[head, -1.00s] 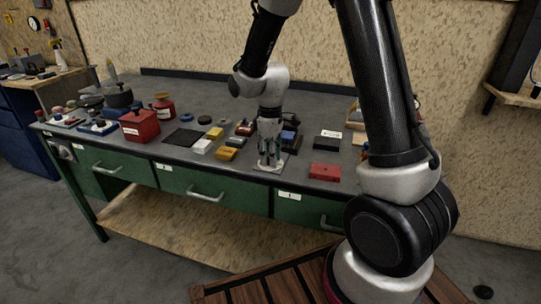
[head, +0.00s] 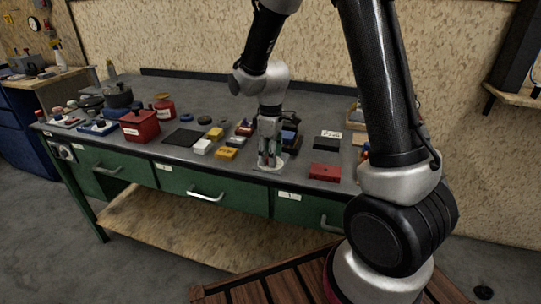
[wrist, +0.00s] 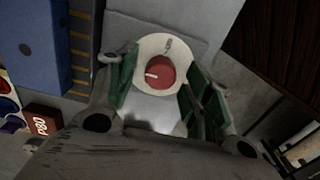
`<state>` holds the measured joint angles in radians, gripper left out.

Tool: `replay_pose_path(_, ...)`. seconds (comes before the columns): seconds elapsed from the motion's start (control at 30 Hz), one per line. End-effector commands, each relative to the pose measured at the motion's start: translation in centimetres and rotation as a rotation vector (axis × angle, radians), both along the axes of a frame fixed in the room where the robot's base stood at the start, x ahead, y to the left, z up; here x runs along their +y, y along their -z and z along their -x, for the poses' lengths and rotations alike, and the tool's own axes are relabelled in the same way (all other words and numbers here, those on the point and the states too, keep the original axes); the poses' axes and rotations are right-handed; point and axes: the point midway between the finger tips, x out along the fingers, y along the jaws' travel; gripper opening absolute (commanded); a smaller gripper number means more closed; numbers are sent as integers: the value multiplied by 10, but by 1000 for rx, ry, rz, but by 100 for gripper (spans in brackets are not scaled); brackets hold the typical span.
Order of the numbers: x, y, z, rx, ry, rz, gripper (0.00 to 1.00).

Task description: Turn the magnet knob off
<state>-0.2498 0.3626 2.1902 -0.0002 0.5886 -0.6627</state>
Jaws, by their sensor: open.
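The knob (wrist: 160,73) is red and round with a short white line on its left side. It sits on a pale round disc (wrist: 151,43) that has a small mark near its top. The disc is on a grey plate at the front edge of the workbench. My gripper (wrist: 165,80) is open, its green-padded fingers on either side of the knob in the wrist view. I cannot tell whether they touch it. In the head view my gripper (head: 271,162) points down over the pale disc and hides the knob.
A red block (head: 325,172) lies to the right on the bench and a yellow block (head: 226,154) to the left. A blue box (wrist: 35,45) stands close by in the wrist view. Green drawers (head: 230,190) with handles run below the bench edge.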

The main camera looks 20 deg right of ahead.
Motion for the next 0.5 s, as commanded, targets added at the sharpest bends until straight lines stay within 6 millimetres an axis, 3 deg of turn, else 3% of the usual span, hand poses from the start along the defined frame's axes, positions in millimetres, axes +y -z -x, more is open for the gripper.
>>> replay_pose_path(0.5,0,-100,-1,-4,0,-1,51)
